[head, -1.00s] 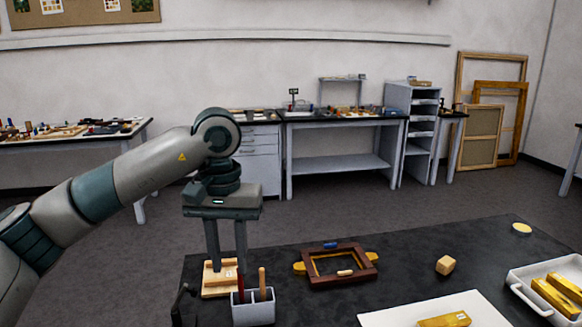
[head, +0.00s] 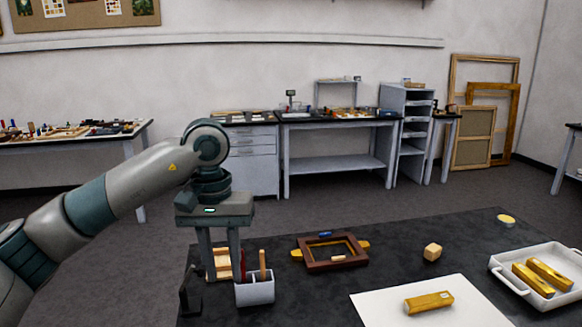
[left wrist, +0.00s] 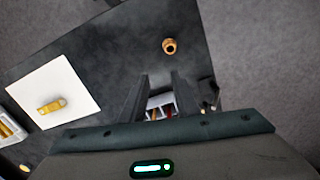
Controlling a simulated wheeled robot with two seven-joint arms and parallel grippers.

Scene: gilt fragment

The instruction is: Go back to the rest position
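My left gripper (head: 222,278) hangs fingers-down at the left end of the dark table (head: 400,262). Its two fingers are apart, with nothing held between them. A grey tool holder (head: 255,293) with a red and a wooden handle stands just right of the fingers. In the left wrist view (left wrist: 158,95) the fingers are also apart, and the holder (left wrist: 158,101) shows beyond the gap between them. My right gripper is in no view.
A dark brown frame (head: 308,265) lies right of the holder. Further right are a wooden block (head: 432,252), a white sheet (head: 385,312) with a gold piece (head: 429,302), and a white tray (head: 501,275) with gold pieces. A round copper-coloured thing (left wrist: 169,46) shows in the wrist view.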

